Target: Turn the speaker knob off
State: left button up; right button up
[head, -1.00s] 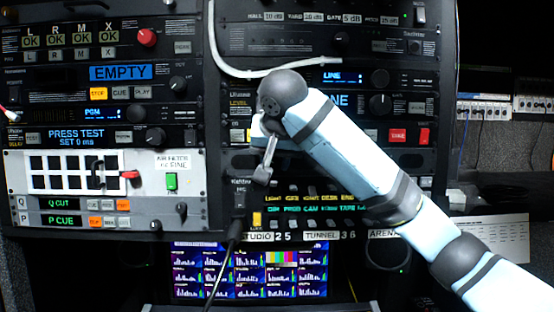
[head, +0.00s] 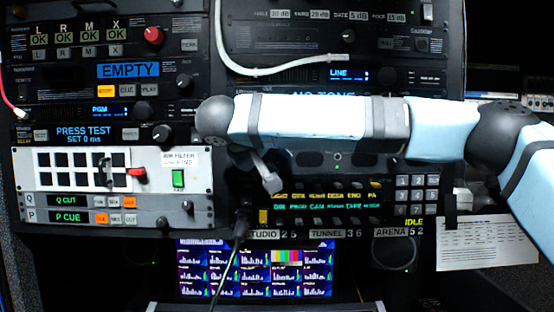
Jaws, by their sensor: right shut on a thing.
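My right arm reaches in from the right across the rack. Its gripper (head: 272,186) is small in the view and sits at the left part of the intercom panel (head: 330,222), above the STUDIO label. It is shut at the panel front, where the speaker knob appears to be. The knob itself is hidden behind the fingers, so its setting cannot be read. My left gripper is not in view.
A black cable (head: 226,268) hangs from the panel just left of the gripper. A white cable (head: 285,70) loops above my arm. A multi-window monitor (head: 255,285) is below. A white panel with a green switch (head: 178,178) stands left.

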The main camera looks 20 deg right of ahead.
jog(key=shift+a+f+n+h+b, duration=0.1)
jog(key=shift+f+n+h+b, duration=0.1)
jog(key=shift+n+h+b, duration=0.6)
jog(key=shift+f+n+t+h+b, duration=0.15)
jog(key=shift+n+t+h+b, duration=0.25)
jog(key=shift+n+h+b, duration=0.5)
jog(key=shift+h, duration=0.5)
jog(key=o, duration=0.6)
jog(key=shift+o, duration=0.2)
